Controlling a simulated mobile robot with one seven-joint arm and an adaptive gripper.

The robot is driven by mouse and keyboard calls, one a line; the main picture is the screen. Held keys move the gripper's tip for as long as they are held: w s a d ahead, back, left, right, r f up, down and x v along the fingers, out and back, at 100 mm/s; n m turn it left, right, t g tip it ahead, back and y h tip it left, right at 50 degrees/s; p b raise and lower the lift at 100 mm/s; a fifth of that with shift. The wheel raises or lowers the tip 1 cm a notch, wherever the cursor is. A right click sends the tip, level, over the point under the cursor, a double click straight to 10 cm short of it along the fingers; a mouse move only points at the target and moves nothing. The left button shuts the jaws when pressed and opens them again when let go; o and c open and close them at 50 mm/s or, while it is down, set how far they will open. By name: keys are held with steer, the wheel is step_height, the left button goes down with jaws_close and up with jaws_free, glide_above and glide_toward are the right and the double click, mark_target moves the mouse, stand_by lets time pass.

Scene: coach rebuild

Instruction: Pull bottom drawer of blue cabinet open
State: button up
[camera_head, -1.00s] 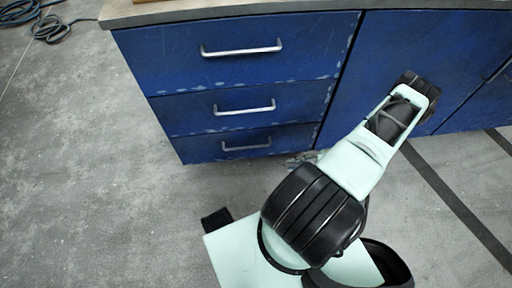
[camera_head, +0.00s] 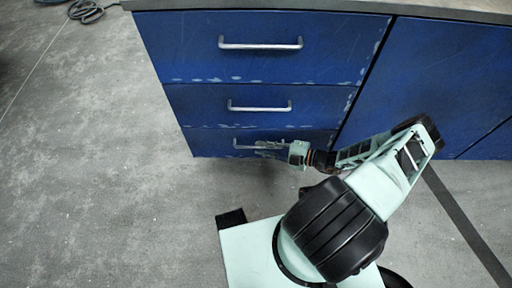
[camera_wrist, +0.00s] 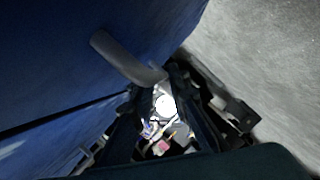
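The blue cabinet's bottom drawer (camera_head: 208,143) is the lowest of three stacked drawers in the head view. Its front looks flush with the drawers above, so it appears closed. Its light metal bar handle (camera_head: 245,147) runs across the front, with its right part hidden behind my gripper (camera_head: 268,148). In the wrist view, the handle (camera_wrist: 122,56) slants from upper left down to the fingertips of my gripper (camera_wrist: 163,85). The fingers are apart, with a gap between them, and the handle's lower end lies at that gap. I cannot tell whether they touch it.
The middle drawer (camera_head: 200,103) and top drawer (camera_head: 180,45) are shut. A blue door panel (camera_head: 440,75) is to the right of the drawers. Grey floor (camera_head: 110,200) is clear in front and to the left. A coiled cable (camera_head: 88,10) lies at the far left.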

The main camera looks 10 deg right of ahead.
mark_target(256, 147)
steer(key=shift+x, duration=1.5)
steer(key=shift+c, duration=0.3)
jaws_close()
